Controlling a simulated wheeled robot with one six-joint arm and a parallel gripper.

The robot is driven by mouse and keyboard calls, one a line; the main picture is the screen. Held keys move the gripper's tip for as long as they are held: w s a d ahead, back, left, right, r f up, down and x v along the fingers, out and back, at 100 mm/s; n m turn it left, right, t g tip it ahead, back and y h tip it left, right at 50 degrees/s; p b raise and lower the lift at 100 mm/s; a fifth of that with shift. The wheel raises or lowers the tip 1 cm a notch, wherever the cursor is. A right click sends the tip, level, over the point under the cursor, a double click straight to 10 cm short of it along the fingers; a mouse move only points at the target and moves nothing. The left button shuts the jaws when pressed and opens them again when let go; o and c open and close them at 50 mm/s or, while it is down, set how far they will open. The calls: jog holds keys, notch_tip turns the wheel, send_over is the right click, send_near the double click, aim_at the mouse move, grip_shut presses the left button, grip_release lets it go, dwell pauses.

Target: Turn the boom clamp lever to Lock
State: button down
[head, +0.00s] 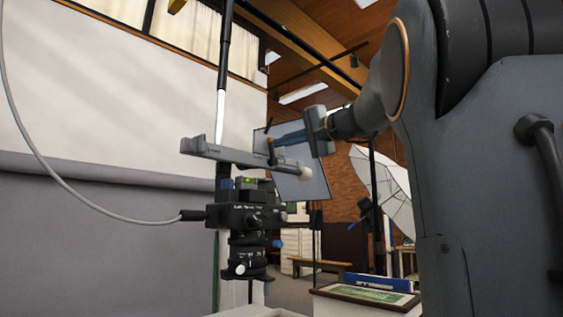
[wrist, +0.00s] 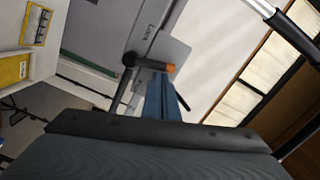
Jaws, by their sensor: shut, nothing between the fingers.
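In the wrist view a dark lever (wrist: 150,63) with an orange tip lies across a grey plate (wrist: 172,50). A word that looks like "Lock" is printed above the lever on the plate. The blue fingers of my gripper (wrist: 158,78) are shut and empty, with their tips right by the lever near its orange end; I cannot tell whether they touch. In the head view my gripper (head: 278,138) reaches in from the right beside a small dark upright part (head: 271,151) on the grey boom (head: 232,153). The finger ends partly cover the lever's underside in the wrist view.
A white umbrella (head: 385,185) stands further back right. A table with a green mat (head: 368,293) is low at right.

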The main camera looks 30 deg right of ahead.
jog(key=shift+s+a+f+n+b, duration=0.1)
jog(key=shift+a+n+b, duration=0.2)
jog(key=shift+n+b, duration=0.35)
jog(key=shift+s+a+r+n+b, duration=0.1)
jog(key=shift+a+n+b, duration=0.15)
jog(key=shift+n+b, duration=0.4)
jog(key=shift+s+a+f+n+b, duration=0.1)
jog(key=shift+a+n+b, duration=0.25)
jog(key=shift+b, duration=0.45)
jog(key=s+d+r+p, duration=0.1)
jog(key=s+d+r, duration=0.1)
jog(key=s+d, duration=0.4)
jog(key=shift+r+v, duration=0.3)
jog(key=shift+v, duration=1.35)
jog(key=shift+a, duration=0.15)
